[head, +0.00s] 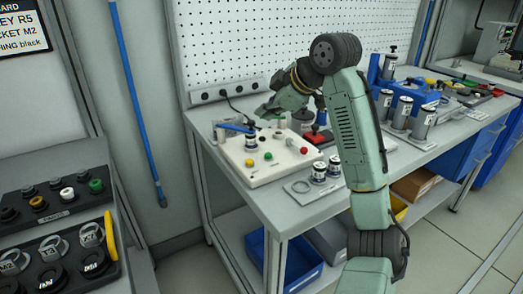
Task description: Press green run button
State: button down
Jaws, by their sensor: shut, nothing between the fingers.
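A white control box (262,176) lies on the grey workbench, with small coloured buttons on its sloped top. My gripper (264,111) is shut and empty, above the back of the box. It appears apart from the buttons.
Silver cylinders (318,173) stand on a plate right of the box. A blue-handled tool (236,128) lies at its back left. A red-topped block (318,136) and a blue rack (408,92) are farther right. A dark tray (55,220) with knobs, one green (96,186), is at left.

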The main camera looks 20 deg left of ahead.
dwell(0.4)
jog(key=b, duration=0.6)
send_over(266, 156)
notch_tip(266, 156, down, 7)
jog(key=shift+r, duration=0.15)
jog(key=shift+w+f+b, duration=0.1)
jog(key=shift+f+b, duration=0.4)
jog(key=shift+f, duration=0.55)
jog(key=shift+f, duration=0.1)
jog(key=shift+f, duration=0.35)
jog(key=shift+f, duration=0.55)
dwell(0.7)
jog(key=shift+r+p, duration=0.7)
jog(key=shift+r, duration=0.3)
